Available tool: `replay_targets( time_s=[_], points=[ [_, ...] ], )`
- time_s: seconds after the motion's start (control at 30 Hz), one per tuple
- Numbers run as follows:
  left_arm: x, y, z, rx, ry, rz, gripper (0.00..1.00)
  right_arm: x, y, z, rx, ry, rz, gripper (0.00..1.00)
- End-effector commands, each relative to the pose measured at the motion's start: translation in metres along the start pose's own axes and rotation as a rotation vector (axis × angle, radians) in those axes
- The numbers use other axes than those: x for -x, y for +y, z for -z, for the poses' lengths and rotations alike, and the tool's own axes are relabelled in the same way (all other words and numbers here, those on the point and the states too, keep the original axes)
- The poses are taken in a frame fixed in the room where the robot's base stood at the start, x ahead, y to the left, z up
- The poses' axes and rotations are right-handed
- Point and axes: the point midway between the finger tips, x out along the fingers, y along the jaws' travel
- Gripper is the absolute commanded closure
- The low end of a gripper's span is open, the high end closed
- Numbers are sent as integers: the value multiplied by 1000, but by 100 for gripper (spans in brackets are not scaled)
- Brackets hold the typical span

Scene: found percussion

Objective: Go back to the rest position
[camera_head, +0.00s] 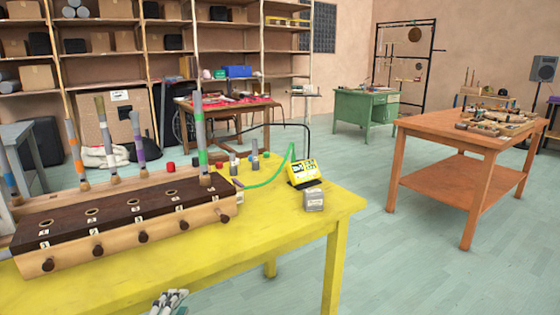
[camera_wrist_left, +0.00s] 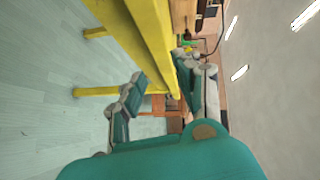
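My left gripper (camera_head: 170,302) shows at the bottom edge of the head view, in front of the yellow table (camera_head: 300,226) and below its top. Only a grey part of it is in the frame, so I cannot tell whether it is open or shut. It appears apart from everything on the table. My right gripper is not in view.
A wooden box (camera_head: 125,222) with numbered holes and several banded pipes stands on the yellow table's left. A yellow device (camera_head: 303,172) and a small grey box (camera_head: 313,200) sit at its right. An orange wooden table (camera_head: 460,130) stands farther right, with clear floor between.

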Motion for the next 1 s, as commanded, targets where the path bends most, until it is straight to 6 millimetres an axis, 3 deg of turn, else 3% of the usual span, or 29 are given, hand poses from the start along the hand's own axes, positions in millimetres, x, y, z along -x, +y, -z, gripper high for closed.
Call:
replay_targets(
  time_s=[0.27, 0.43, 0.6, 0.7, 1.0],
  points=[
    [17, 80, -12, 268, -110, -208, 67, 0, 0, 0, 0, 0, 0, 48],
    [44, 149, -18, 502, -241, -378, 67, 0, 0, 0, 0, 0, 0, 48],
    [95, 232, -18, 788, -462, -578, 67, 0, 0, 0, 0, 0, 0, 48],
    [127, 270, -15, 921, -593, -665, 67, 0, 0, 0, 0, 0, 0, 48],
    [212, 342, 1, 1186, -944, -829, 67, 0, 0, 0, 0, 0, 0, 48]
  ],
)
